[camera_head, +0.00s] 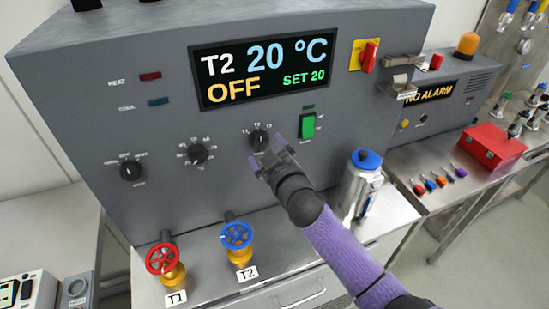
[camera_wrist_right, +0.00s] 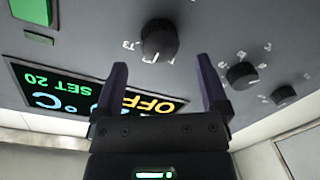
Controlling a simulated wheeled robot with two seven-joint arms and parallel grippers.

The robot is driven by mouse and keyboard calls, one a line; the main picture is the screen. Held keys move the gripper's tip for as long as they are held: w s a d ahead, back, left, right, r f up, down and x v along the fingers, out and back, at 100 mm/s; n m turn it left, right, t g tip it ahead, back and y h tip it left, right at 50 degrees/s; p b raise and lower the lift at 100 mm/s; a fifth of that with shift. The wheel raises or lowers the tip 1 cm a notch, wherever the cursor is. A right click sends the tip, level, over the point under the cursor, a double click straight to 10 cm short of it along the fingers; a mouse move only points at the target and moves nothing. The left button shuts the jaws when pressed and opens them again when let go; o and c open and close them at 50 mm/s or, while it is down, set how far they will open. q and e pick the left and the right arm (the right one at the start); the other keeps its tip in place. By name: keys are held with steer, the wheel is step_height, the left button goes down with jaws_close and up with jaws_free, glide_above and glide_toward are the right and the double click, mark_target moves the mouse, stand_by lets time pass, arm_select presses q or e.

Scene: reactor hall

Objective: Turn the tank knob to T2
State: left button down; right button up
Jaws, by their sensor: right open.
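The tank knob (camera_head: 259,139) is a black round knob on the grey panel, right of two similar knobs, with small tank labels above it. The wrist view shows it upside down (camera_wrist_right: 159,40), with a white mark toward its label side. The display (camera_head: 264,70) reads T2, 20 °C, OFF, SET 20. My right gripper (camera_head: 268,160) is just in front of and below the knob. In the right wrist view its fingers (camera_wrist_right: 161,65) are apart, with the knob beyond the gap between their tips. It holds nothing. My left gripper is out of view.
A green switch (camera_head: 307,126) sits right of the tank knob. Another knob (camera_head: 197,154) is to its left. Red (camera_head: 161,258) and blue (camera_head: 236,236) valve wheels stand below. A metal flask (camera_head: 361,185) with a blue lid stands right of my forearm.

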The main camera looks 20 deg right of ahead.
steer(key=s, duration=0.6)
steer(key=shift+s+d+r, duration=0.2)
steer(key=shift+s+d, duration=0.05)
steer(key=shift+s, duration=0.05)
steer(key=s+f+m+g, duration=0.2)
steer(key=s+f+g, duration=0.25)
steer(key=s, duration=0.35)
steer(key=s+f+m+g+h, duration=0.1)
steer(key=s+f+m+g, duration=0.15)
steer(key=s+g, duration=0.4)
steer(key=s+f+m+g, duration=0.1)
steer(key=s+f+g, duration=0.25)
steer(key=s, duration=0.65)
step_height(320, 180, down, 26)
steer(key=s+b, duration=0.2)
steer(key=b, duration=0.7)
steer(key=s+d+f+g+b, duration=0.1)
steer(key=s+f+b, duration=0.3)
steer(key=s+f, duration=0.3)
steer(key=s+d+f+g+b, duration=0.1)
steer(key=s+f+b, duration=0.3)
steer(key=f, duration=1)
steer(key=s, duration=0.3)
steer(key=shift+s+d+f+h+b, duration=0.15)
steer(key=shift+f+h+b, duration=0.1)
steer(key=shift+h+b, duration=0.15)
